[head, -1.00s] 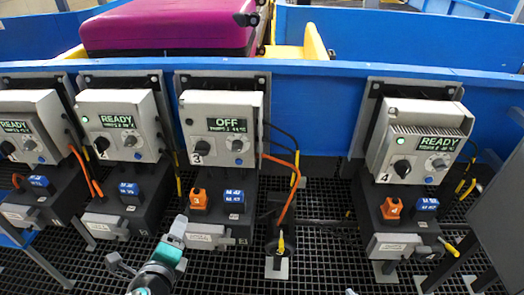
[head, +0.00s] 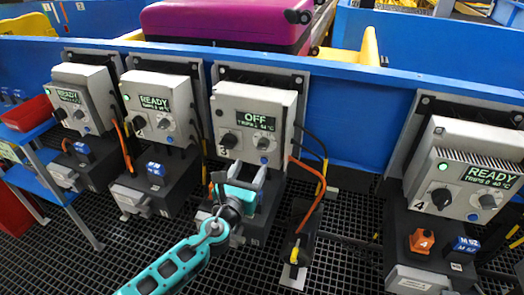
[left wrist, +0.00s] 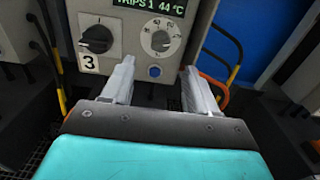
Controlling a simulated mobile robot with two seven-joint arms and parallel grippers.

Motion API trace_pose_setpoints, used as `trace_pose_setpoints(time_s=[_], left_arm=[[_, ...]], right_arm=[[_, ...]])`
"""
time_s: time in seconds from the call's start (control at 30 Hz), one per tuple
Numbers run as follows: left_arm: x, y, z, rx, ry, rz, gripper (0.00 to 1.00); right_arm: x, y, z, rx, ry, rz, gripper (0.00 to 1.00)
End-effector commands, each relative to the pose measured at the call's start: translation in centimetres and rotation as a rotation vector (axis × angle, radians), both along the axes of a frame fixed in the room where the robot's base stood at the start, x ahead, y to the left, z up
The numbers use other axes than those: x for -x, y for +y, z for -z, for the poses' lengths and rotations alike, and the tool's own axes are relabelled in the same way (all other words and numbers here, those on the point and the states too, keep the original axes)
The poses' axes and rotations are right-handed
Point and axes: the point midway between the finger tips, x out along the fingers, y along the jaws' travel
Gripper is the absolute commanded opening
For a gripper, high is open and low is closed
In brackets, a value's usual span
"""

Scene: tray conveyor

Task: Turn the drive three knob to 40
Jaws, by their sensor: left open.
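Drive three (head: 240,105) is a grey box whose dark display reads OFF in the head view. Its face has a large black knob (head: 229,141) at the left and a small pale dial with scale marks (head: 263,143) at the right. In the left wrist view the black knob (left wrist: 97,40) is above the number 3, and the pale dial (left wrist: 160,41) is above a blue button (left wrist: 155,71). The dial's exact setting is too small to read. My left gripper (head: 241,178) is open and empty, just below the dial, fingers pointing at the panel. My right gripper is out of view.
Drives one and two (head: 156,110) stand to the left and drive four (head: 462,175) to the right, all showing READY. Orange and black cables (head: 306,195) hang right of drive three. A blue conveyor wall (head: 360,105) runs behind, with a purple suitcase (head: 225,25) above it.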

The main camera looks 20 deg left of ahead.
Motion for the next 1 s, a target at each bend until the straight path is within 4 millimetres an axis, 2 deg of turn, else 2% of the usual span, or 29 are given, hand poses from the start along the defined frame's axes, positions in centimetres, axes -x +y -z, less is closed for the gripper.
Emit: trace_pose_setpoints(time_s=[0.03, 0.2, 0.43, 0.6, 0.87, 1.0], left_arm=[[-1.2, -0.1, -0.1, 0.003, -0.003, 0.000, 0.59], [-4.7, -0.2, 0.1, 0.004, -0.002, 0.000, 0.59], [-7.9, -0.3, 0.1, 0.004, 0.000, 0.000, 0.59], [-8.8, -0.3, 0.0, 0.005, 0.000, 0.000, 0.59], [-8.9, -0.3, 0.0, 0.005, 0.001, 0.000, 0.59], [-8.9, -0.3, 0.0, 0.005, 0.001, 0.000, 0.48]], right_arm=[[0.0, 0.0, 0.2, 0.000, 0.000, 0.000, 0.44], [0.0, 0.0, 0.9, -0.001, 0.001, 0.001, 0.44], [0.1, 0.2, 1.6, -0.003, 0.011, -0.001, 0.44], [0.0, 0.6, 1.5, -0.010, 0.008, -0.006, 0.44], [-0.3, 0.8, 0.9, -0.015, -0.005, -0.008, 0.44], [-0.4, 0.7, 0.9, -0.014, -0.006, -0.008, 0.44]])
